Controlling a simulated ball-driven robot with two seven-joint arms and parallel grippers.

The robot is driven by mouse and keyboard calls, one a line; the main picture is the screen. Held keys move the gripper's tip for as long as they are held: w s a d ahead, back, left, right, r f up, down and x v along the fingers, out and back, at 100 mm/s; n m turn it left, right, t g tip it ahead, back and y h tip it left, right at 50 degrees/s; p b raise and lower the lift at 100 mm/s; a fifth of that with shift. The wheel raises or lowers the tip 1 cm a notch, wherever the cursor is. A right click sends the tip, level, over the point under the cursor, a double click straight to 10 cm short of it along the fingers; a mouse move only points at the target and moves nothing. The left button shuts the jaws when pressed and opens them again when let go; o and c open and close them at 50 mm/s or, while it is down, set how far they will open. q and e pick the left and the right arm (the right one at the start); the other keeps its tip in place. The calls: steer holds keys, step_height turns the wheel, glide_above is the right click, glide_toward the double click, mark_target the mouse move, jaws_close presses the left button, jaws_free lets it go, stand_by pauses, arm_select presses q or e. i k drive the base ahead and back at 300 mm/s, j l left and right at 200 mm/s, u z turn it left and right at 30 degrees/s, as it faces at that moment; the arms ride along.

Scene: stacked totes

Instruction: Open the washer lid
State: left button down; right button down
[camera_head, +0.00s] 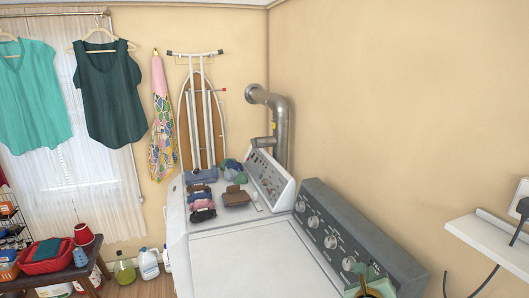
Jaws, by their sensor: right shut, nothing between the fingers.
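The washer (197,230) is the nearer white machine, with a dark grey control panel (345,240) and silver knobs along its right side. Its white lid (250,262) lies flat and looks closed; its near part is cut off by the bottom edge of the picture. My right gripper (371,286) shows only in part at the bottom edge, in front of the near end of the control panel. It is shut and empty, to the right of the lid. I cannot tell whether it touches the washer. My left gripper is not in view.
A second white machine (268,180) stands behind the washer, with folded clothes (203,200) on top. A silver duct (279,125) rises behind it. A white shelf (490,240) with a cord juts out at right. A bench (88,281) with a red basin stands at left.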

mark_target(260, 279)
steer(key=k+j, duration=0.65)
steer(key=k, duration=0.2)
